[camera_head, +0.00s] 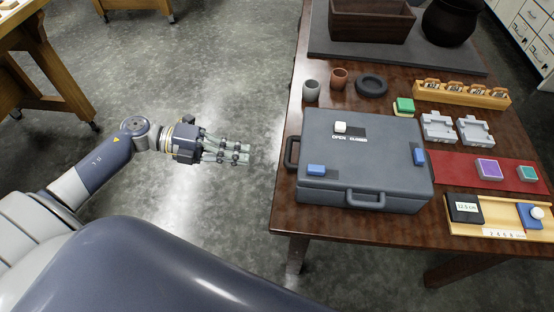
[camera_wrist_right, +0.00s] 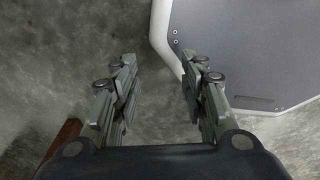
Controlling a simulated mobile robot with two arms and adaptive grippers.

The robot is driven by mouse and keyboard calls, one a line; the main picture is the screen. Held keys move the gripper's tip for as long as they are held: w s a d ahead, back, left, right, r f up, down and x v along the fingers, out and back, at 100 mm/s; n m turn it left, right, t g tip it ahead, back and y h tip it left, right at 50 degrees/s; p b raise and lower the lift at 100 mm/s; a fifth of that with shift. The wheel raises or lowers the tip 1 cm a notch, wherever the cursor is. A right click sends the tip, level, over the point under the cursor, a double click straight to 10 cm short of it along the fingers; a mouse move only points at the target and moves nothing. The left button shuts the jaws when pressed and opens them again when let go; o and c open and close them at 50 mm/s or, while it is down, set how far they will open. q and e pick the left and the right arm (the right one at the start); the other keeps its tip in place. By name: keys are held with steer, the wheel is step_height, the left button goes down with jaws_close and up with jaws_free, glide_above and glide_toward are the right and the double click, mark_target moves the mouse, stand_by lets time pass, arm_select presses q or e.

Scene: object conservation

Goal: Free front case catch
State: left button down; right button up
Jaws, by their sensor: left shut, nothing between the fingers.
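The grey case (camera_head: 375,145) lies shut on the wooden table. One blue catch (camera_head: 316,170) sits at the front left of its lid, and another blue catch (camera_head: 419,156) sits at its right side. A white slider (camera_head: 341,127) on the lid stands above the word OPEN, beside CLOSED. The case has a front handle (camera_head: 365,200) and a left handle (camera_head: 290,152). My left gripper (camera_head: 243,153) is shut and empty, over the floor left of the table, apart from the case. My right gripper (camera_wrist_right: 158,65) is open and empty above the floor; the head view does not show it.
Two cups (camera_head: 311,90) (camera_head: 339,78) and a dark ring (camera_head: 371,85) stand behind the case. Grey fixtures (camera_head: 439,128), a red mat (camera_head: 455,170) and a wooden tray (camera_head: 490,218) lie to the right. The floor left of the table is free.

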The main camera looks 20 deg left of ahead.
arm_select(q)
steer(key=shift+s+r+m+g, duration=0.35)
steer(key=shift+s+m+g, duration=0.25)
steer(key=shift+s+m, duration=0.1)
arm_select(e)
steer(key=shift+d+f, duration=0.15)
steer(key=shift+d, duration=0.05)
arm_select(q)
steer(key=shift+w+d, duration=0.1)
steer(key=shift+d, duration=0.05)
arm_select(e)
steer(key=shift+d, duration=0.2)
arm_select(q)
steer(key=p, duration=0.4)
glide_toward(316, 170)
step_height(316, 170, down, 3)
steer(key=d, duration=0.3)
steer(key=shift+w+d, duration=0.3)
steer(key=shift+d, duration=0.35)
arm_select(e)
steer(key=shift+s+a+r, duration=0.1)
steer(key=shift+a+r, duration=0.15)
steer(key=shift+r, duration=0.85)
steer(key=shift+a+r, duration=0.2)
steer(key=shift+r, duration=0.9)
arm_select(q)
steer(key=shift+d, duration=0.1)
